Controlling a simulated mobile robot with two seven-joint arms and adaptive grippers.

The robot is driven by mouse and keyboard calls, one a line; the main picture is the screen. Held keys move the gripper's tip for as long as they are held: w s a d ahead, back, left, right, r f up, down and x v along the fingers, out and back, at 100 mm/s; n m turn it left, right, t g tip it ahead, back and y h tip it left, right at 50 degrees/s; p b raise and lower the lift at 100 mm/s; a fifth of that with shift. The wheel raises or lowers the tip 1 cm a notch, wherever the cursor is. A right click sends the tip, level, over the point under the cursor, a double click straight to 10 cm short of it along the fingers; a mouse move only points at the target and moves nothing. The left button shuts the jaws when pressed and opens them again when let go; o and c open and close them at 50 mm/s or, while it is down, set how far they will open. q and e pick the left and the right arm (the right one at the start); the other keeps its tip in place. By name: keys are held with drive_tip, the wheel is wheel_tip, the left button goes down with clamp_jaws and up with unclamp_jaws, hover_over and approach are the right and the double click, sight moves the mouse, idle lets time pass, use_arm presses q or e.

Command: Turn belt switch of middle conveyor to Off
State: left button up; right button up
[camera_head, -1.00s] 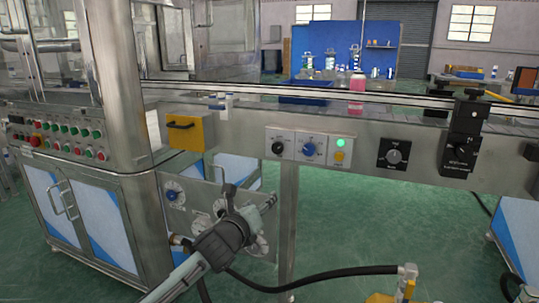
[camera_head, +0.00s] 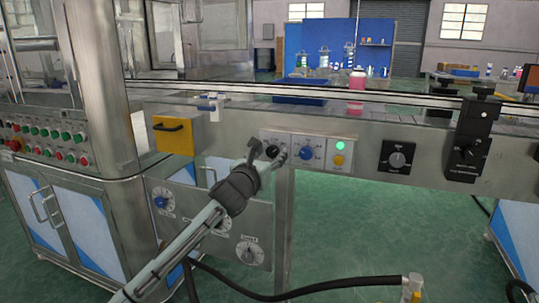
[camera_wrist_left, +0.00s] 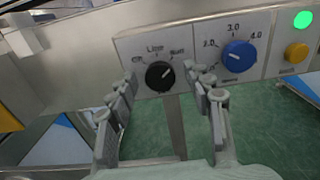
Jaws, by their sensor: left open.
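The belt switch is a black rotary knob (camera_wrist_left: 160,77) on a grey plate under the conveyor (camera_head: 410,113). In the left wrist view its labels look like Off, Line and Run, and its white pointer slants up and right, toward Run. In the head view the knob (camera_head: 272,151) shows partly between my fingers. My left gripper (camera_head: 266,154) is open in front of it. In the left wrist view one finger is to the left of the knob and one to the right, with gaps on both sides. My right gripper is not in view.
A blue numbered dial (camera_head: 306,153) sits just right of the switch, close to my right-hand finger. A lit green lamp (camera_head: 340,146) and a yellow button (camera_head: 338,160) are beyond it. A yellow box with a handle (camera_head: 178,132) is at the left.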

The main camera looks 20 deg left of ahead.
use_arm(q)
drive_tip(key=shift+c, duration=0.3)
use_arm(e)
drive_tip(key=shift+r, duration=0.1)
use_arm(q)
drive_tip(key=c, duration=1.1)
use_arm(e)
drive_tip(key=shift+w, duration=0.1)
use_arm(q)
drive_tip(key=n+p, duration=0.4)
drive_tip(key=n, duration=0.2)
drive_tip(key=shift+p, duration=0.3)
drive_tip(key=n+p, duration=0.1)
drive_tip(key=n, duration=0.4)
drive_tip(key=shift+a+f, duration=0.1)
drive_tip(key=n, duration=0.2)
drive_tip(key=shift+n, duration=0.3)
drive_tip(key=n, duration=0.6)
drive_tip(key=shift+f, duration=0.1)
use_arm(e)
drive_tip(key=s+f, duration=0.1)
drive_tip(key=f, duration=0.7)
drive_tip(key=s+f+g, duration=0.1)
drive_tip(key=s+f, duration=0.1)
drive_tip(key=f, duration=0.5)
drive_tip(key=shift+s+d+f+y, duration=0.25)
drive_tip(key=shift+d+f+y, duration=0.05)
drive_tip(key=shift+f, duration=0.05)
use_arm(q)
drive_tip(key=shift+n, duration=0.3)
